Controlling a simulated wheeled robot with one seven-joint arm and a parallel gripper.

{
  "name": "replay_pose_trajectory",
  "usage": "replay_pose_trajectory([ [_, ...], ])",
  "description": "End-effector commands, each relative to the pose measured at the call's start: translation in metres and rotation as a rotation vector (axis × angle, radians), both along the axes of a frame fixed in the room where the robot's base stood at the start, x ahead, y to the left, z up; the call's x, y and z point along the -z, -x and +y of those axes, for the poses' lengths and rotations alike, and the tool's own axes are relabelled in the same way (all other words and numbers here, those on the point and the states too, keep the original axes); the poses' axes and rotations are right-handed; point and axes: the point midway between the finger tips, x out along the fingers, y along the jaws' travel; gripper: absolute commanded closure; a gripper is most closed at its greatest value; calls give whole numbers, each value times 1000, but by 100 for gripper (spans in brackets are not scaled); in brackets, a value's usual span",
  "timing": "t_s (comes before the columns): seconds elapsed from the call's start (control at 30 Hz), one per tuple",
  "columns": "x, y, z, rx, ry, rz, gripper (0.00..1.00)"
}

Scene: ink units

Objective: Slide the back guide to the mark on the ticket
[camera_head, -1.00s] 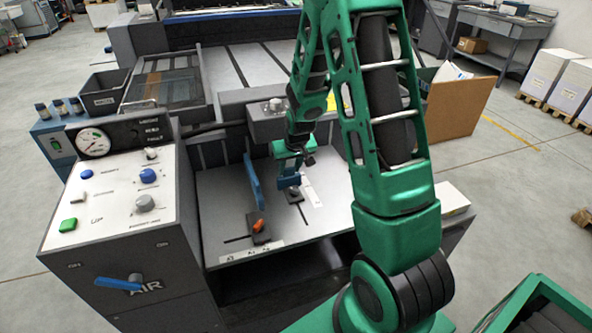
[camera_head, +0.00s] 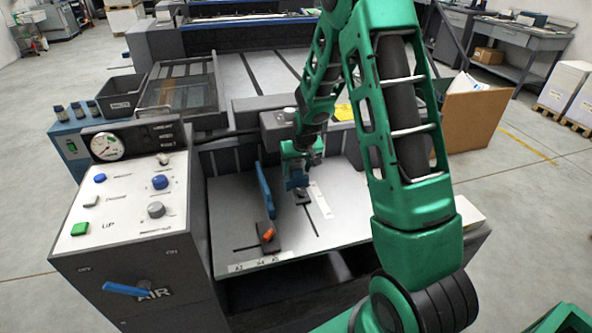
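A small dark sliding block, which looks like the back guide (camera_head: 303,198), sits on a dark slot in the grey feed table (camera_head: 228,202). A pale strip (camera_head: 321,200) lies just right of the slot. My gripper (camera_head: 297,186) has blue fingers and is down at the block, touching or nearly touching it; whether the fingers are closed on it cannot be told. A yellow paper (camera_head: 343,112), possibly the ticket, shows partly behind my arm; no mark on it can be read. A label strip (camera_head: 262,262) with A3, A4, A5 runs along the table's front edge.
A tall blue plate (camera_head: 264,190) with an orange-knobbed clamp (camera_head: 268,235) stands left of the block on its own slot. A control panel (camera_head: 125,190) with gauge and buttons is at left. A grey box (camera_head: 278,130) stands behind the block.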

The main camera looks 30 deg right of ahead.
Motion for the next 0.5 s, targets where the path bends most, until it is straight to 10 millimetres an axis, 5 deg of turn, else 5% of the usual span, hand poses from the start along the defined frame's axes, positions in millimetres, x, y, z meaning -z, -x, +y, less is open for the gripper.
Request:
replay_pose_trajectory([
  [0.27, -16, 5, 1, 0, 0, -2, 47],
  [0.5, -54, 20, 5, 0, 0, -3, 47],
])
